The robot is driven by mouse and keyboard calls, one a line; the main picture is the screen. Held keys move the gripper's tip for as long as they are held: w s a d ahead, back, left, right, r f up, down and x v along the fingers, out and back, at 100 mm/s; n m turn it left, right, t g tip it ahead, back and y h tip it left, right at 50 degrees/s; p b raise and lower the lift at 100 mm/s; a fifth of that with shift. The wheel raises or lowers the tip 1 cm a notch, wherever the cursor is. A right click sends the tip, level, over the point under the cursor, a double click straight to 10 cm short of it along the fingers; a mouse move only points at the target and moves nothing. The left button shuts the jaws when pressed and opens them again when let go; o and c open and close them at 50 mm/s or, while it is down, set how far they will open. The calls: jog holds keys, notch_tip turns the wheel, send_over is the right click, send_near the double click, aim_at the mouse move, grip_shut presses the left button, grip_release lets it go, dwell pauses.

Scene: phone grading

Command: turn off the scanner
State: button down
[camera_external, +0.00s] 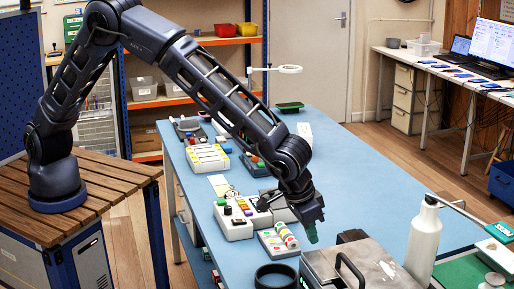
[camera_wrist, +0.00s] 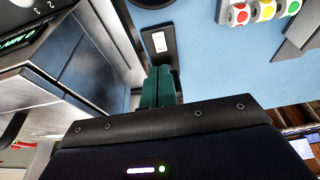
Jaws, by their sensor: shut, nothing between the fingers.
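My gripper (camera_external: 312,232) hangs low over the blue table, just left of a grey metal box with a black handle (camera_external: 384,272). In the wrist view its green fingers (camera_wrist: 160,88) are together, with nothing held. Beyond the fingertips is a small dark plate with a white patch (camera_wrist: 160,42); it may be a switch, and I cannot tell whether the fingers touch it. At the left of the wrist view is a metal device with a lit display (camera_wrist: 33,36) and numbers. I cannot tell which thing is the scanner, or whether it is on.
Red, yellow and green sticker rolls (camera_wrist: 263,10) sit in a holder near my gripper. A white bottle (camera_external: 424,235) stands right of the metal box, and a black round container (camera_external: 276,277) stands left of it. White organisers (camera_external: 208,158) stand farther back. Blue table (camera_external: 345,205) is clear behind.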

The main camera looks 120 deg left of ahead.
jog(key=v, duration=0.4)
jog(key=shift+s+d, duration=0.3)
jog(key=shift+d, duration=0.05)
jog(key=s+r+m+h, duration=0.2)
jog(key=s+r+m, duration=0.2)
jog(key=s+r, duration=2.2)
jog(key=s+d+f+m+t, duration=0.1)
jog(key=s+m, duration=0.1)
jog(key=s, duration=1.4)
jog(key=s+d+f+m+t, duration=0.1)
jog(key=s+d+m, duration=0.1)
jog(key=s, duration=1.3)
jog(key=shift+s+m+h, duration=0.3)
jog(key=shift+s+m, duration=0.05)
jog(key=shift+m, duration=0.15)
